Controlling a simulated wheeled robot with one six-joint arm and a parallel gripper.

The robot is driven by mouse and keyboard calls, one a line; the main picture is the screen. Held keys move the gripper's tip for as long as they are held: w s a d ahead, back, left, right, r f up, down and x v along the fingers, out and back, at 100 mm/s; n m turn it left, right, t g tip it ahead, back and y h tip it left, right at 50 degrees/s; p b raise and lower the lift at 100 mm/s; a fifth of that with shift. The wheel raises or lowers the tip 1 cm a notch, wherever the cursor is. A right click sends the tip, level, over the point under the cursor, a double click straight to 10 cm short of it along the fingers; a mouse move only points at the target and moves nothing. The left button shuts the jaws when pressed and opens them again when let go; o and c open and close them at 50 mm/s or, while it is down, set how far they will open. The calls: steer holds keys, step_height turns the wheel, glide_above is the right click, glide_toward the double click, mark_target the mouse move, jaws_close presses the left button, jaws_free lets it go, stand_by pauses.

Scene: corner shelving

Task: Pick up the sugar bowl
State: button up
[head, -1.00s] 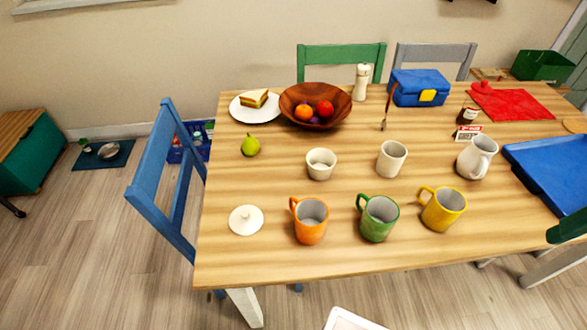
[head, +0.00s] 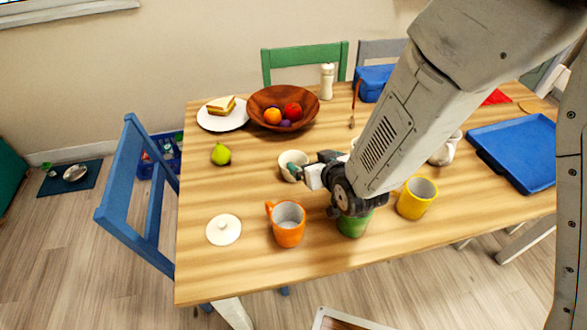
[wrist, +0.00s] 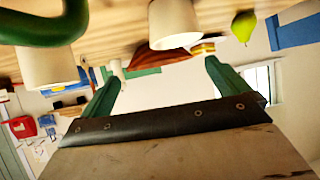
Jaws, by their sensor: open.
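The sugar bowl, a small white open bowl (head: 290,160), stands on the table left of the middle, partly hidden by my gripper. Its apparent lid, a white knobbed disc (head: 223,229), lies apart near the front left. My gripper (head: 305,166) is open, just right of and in front of the bowl. The wrist view is roughly upside down. There the bowl (wrist: 172,25) appears above the space between my spread green fingers (wrist: 162,74), and I see nothing gripped. Exact clearance to the bowl cannot be told.
An orange mug (head: 287,224), a partly hidden green mug (head: 353,226) and a yellow mug (head: 417,198) stand along the front. A white cup (wrist: 45,65) is beside the gripper. A pear (head: 221,154) and wooden fruit bowl (head: 262,96) lie beyond. The left tabletop is mostly clear.

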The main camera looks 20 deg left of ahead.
mark_target(288, 157)
steer(key=shift+s+a+f+n+y, duration=0.35)
steer(key=shift+s+a+f, duration=0.35)
steer(key=shift+a+f, duration=0.25)
steer(key=shift+w+a+f, duration=0.1)
steer(key=shift+a+f, duration=0.05)
steer(key=shift+a, duration=0.2)
steer(key=x, duration=0.7)
steer(key=shift+f, duration=0.2)
steer(key=shift+w, duration=0.1)
steer(key=c, duration=1.2)
